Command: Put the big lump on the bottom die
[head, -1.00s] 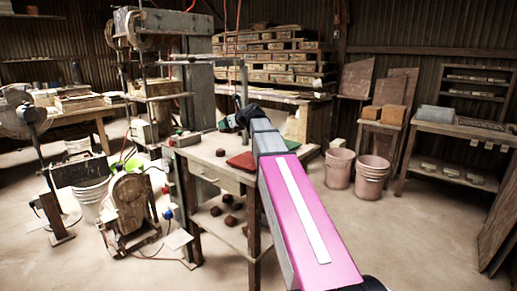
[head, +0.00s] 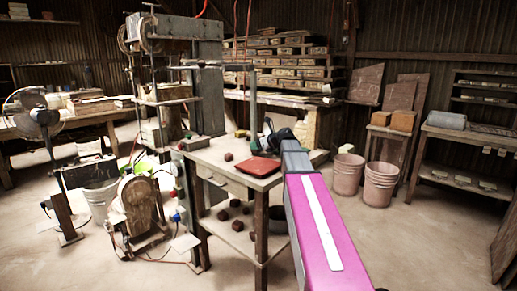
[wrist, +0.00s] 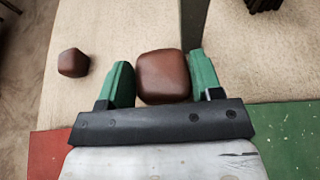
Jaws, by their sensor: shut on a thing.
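My gripper (wrist: 162,80) has green fingers on either side of a brown, rounded, block-like lump (wrist: 163,78), and is shut on it. This lump looks larger than the other brown lump (wrist: 73,62), which lies on the table to the left in the wrist view. In the head view my gripper (head: 268,126) is over the back of the table, and its held lump is hidden there. The other lump (head: 228,157) sits on the tabletop. I cannot clearly make out the bottom die.
A red pad (head: 259,167) lies on the table; a green pad (wrist: 288,150) shows in the wrist view. Several dark lumps (head: 222,215) are on the lower shelf. Pink buckets (head: 380,182) stand right of the table. The floor in front is clear.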

